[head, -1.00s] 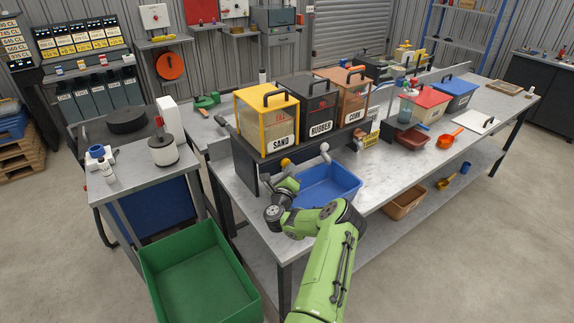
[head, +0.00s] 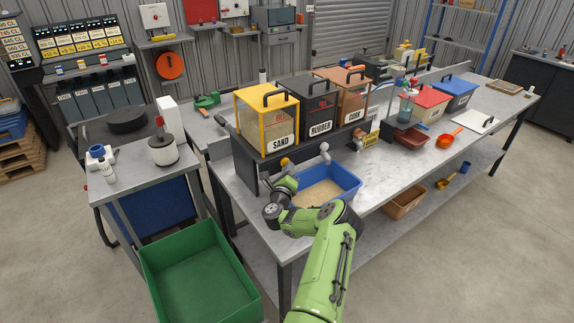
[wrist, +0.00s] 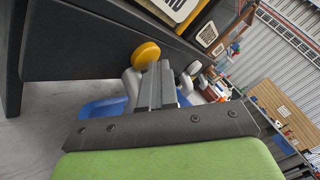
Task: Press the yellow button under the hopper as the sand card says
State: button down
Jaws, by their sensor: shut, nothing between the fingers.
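The SAND hopper (head: 268,118) has a yellow frame and stands left of the RUBBER and CORK hoppers. The round yellow button (head: 286,162) sits below it; in the wrist view the yellow button (wrist: 146,54) shows beside my fingertips. My gripper (wrist: 157,72) is shut and empty, its tips close to the button; I cannot tell if they touch. In the head view my gripper (head: 287,183) is partly hidden by my arm. The blue tray (head: 346,182) under the hoppers holds pale sand. I cannot pick out a readable sand card.
The RUBBER (head: 318,108) and CORK (head: 352,98) hoppers stand close by on the bench. A green bin (head: 200,275) is on the floor at front left. The bench front right of the tray is clear.

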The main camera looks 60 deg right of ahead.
jog(key=shift+s+a+b, duration=0.3)
jog(key=shift+s+a, duration=0.15)
jog(key=shift+s, duration=0.35)
jog(key=s+b, duration=0.1)
jog(key=s+a+b, duration=0.1)
jog(key=s+b, duration=0.1)
jog(key=s+a+b, duration=0.1)
jog(key=shift+s+a, duration=0.15)
jog(key=shift+s, duration=0.1)
dwell(0.6)
